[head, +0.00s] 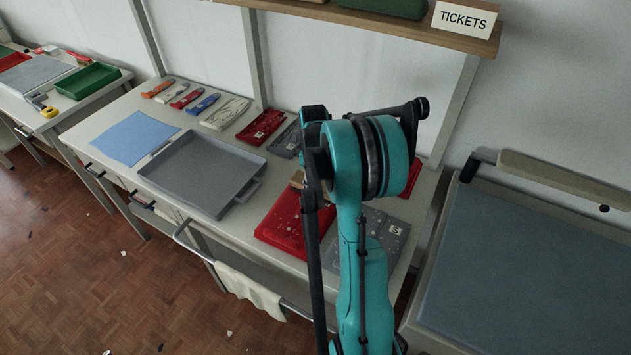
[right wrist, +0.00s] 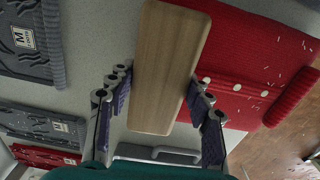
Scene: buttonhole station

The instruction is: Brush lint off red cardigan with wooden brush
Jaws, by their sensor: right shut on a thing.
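The red cardigan (head: 283,228) lies folded on the table, partly hidden by my right arm in the head view. In the right wrist view the cardigan (right wrist: 250,60) shows pale lint specks and a row of white buttons. My right gripper (right wrist: 158,95) is shut on the wooden brush (right wrist: 168,60), one finger on each long side. The brush overlaps the cardigan's edge in that view; I cannot tell whether it touches the cloth. In the head view only a bit of the brush (head: 297,180) shows beside my arm. My left gripper is not in view.
A grey folded garment labelled S (head: 378,232) lies right of the cardigan. A grey tray (head: 200,172) and a blue cloth (head: 135,138) lie to the left. More folded garments (head: 262,127) are behind. A shelf (head: 390,25) overhangs the back; a blue-topped board (head: 530,275) stands at right.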

